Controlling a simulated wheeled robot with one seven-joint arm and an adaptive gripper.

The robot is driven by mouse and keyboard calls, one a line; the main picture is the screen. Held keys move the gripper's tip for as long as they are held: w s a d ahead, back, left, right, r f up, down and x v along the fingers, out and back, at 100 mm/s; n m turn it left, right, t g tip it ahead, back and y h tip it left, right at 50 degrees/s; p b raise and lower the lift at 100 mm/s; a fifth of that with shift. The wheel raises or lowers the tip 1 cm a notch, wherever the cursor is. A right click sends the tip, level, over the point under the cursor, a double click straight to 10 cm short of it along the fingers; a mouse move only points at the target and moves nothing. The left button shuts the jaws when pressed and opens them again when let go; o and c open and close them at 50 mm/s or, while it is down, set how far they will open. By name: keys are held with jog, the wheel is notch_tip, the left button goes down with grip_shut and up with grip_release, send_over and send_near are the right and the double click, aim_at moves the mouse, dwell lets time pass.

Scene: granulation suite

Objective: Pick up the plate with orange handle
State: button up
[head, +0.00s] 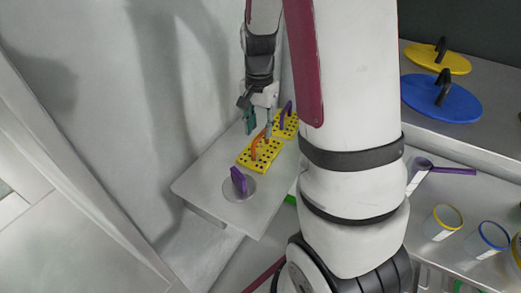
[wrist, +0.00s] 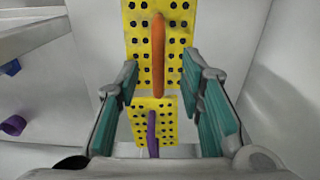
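The plate with orange handle is a yellow perforated plate (head: 245,158) on a small grey shelf, with an orange handle (head: 255,147) standing on it. In the wrist view the yellow plate (wrist: 184,45) is at the top and its orange handle (wrist: 158,50) runs upright in the picture between the finger lines. My gripper (wrist: 162,105) is open, with its teal finger pads apart and nothing seen between them touching. In the head view my gripper (head: 260,123) is above the shelf, close to the plates; its exact height is hard to tell.
A second yellow perforated plate (head: 291,130) with a purple handle (head: 286,113) lies behind it. A round clear disc with a purple handle (head: 239,181) is at the front of the shelf (head: 205,180). A wall borders the shelf. Blue (head: 430,100) and yellow lids lie on the right bench.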

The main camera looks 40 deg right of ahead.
aim_at(260, 134)
jog(key=shift+d+f, duration=0.1)
jog(key=shift+f, duration=1.7)
grip_shut()
jog(key=shift+r, duration=0.2)
notch_tip(260, 134, up, 10)
jog(key=shift+f, duration=0.1)
